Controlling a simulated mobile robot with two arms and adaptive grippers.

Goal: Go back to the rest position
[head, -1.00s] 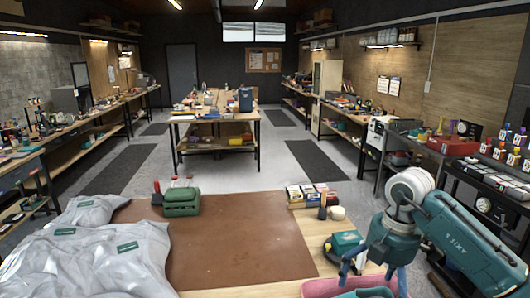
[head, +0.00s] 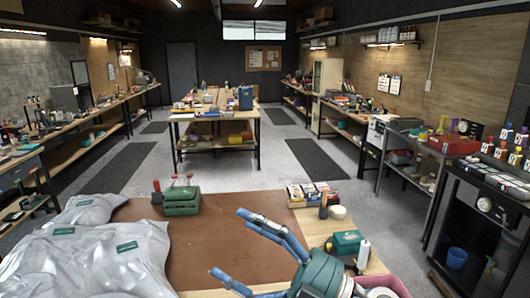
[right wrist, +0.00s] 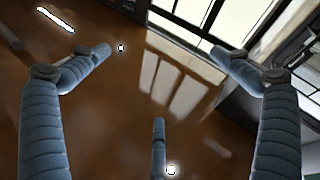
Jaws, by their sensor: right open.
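My right gripper (head: 235,245) is at the lower middle of the head view, over the front right part of the brown mat (head: 150,208). Its blue fingers are spread wide and hold nothing. In the right wrist view the fingers (right wrist: 165,50) stand apart on both sides, with a third finger at the bottom centre and brown mat surface behind them. My left gripper is not in the head view. No sneaker can be made out.
Grey plastic bags (head: 95,250) with green labels cover the left of the table. A green toolbox (head: 181,202) stands at the mat's back edge. Small boxes (head: 308,193), a white tape roll (head: 337,212), a green item (head: 347,243) and a pink bin (head: 392,283) are on the right.

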